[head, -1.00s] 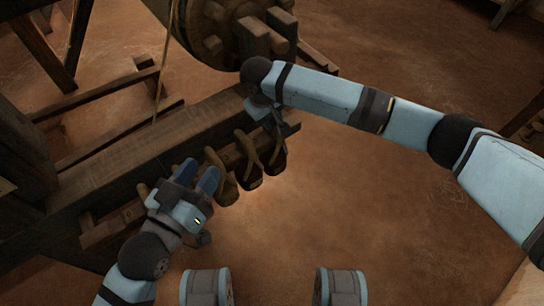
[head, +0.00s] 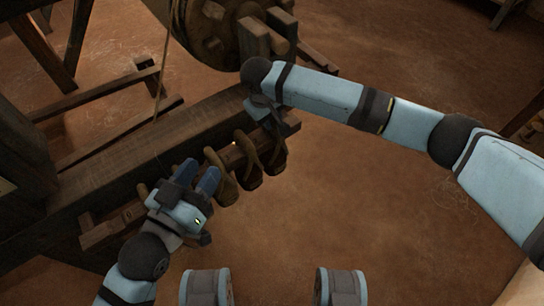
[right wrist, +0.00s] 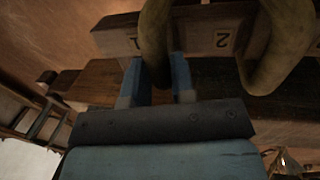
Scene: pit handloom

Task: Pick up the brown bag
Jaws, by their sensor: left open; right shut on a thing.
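My right gripper (head: 263,112) is above the row, partly hidden by my own arm. In the right wrist view, its fingers are on both sides of a brown curved strap (right wrist: 155,50), shut on it. Which bag this strap belongs to is hard to tell. My left gripper (head: 197,174) is open and empty, close to the left bag (head: 222,188).
The bags hang by a wooden loom beam (head: 140,150). A second strap (right wrist: 285,45) and a board marked 2 (right wrist: 210,42) are close to my right gripper. A large wooden roller (head: 215,30) stands behind. The floor (head: 370,220) at the right is clear.

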